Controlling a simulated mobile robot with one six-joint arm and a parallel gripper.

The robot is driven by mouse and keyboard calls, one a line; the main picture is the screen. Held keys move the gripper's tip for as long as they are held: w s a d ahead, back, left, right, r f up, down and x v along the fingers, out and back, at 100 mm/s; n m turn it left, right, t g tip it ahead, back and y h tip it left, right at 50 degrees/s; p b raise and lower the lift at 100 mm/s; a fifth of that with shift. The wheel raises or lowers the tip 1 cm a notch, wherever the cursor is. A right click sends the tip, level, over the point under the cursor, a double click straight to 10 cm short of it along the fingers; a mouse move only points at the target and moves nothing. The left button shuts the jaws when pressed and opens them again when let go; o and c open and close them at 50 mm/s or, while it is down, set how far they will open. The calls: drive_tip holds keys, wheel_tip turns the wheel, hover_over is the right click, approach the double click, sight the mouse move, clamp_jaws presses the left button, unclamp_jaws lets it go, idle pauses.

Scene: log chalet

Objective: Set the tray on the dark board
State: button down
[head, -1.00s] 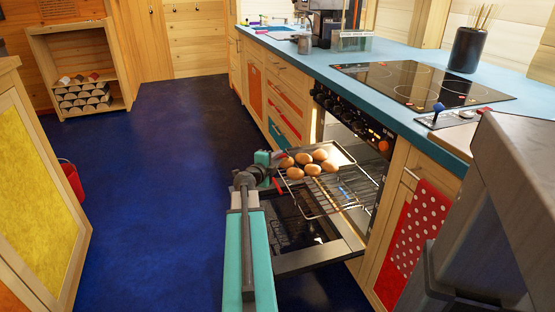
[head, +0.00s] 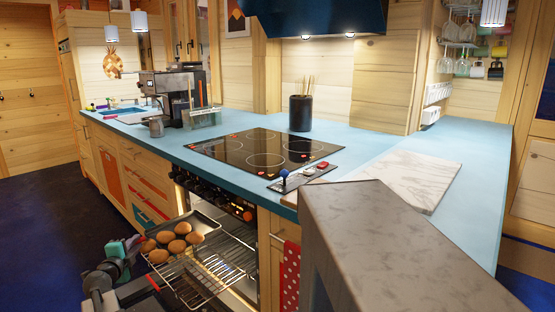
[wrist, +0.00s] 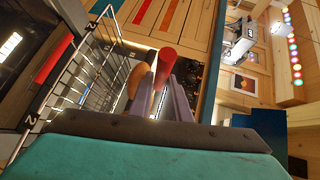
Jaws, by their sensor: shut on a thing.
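The tray (head: 205,224) is a shallow metal pan with several brown rolls (head: 175,240) on it. It is over the pulled-out wire rack of the open oven; I cannot tell if it touches the rack. My gripper (head: 142,249) is at its left end. In the wrist view, a red cylinder, seemingly the tray's handle (wrist: 165,62), is between the fingers (wrist: 163,92), with a roll (wrist: 135,80) beside it. I cannot make out the dark board for sure; a brown board edge (head: 290,200) beside the joystick panel is mostly hidden.
The wire rack (head: 215,265) juts out below the blue counter (head: 375,142). The counter holds a black cooktop (head: 265,150), a joystick panel (head: 302,177), a pale marble slab (head: 415,178), a dark utensil pot (head: 301,113) and a coffee machine (head: 172,95). The counter's right end is clear.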

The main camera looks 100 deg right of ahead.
drive_tip(key=w+a+r+p, duration=0.2)
drive_tip(key=w+r+p, duration=0.2)
drive_tip(key=r+p, duration=0.45)
drive_tip(key=w+a+r+p, duration=0.25)
drive_tip(key=r+p, duration=0.35)
drive_tip(key=r, duration=0.5)
drive_tip(key=s+d+r+m+g+p, duration=0.1)
drive_tip(key=s+d+r+g+p, duration=0.1)
drive_tip(key=s+r+p, duration=0.7)
drive_tip(key=s+d+r+m+g+y+p, duration=0.1)
drive_tip(key=s+d+r+p, duration=0.3)
drive_tip(key=s+r+p, duration=0.5)
drive_tip(key=shift+d+r+m+g+p, duration=0.35)
drive_tip(key=shift+r+g+p, duration=0.2)
drive_tip(key=shift+r, duration=0.3)
drive_tip(key=shift+s, duration=0.1)
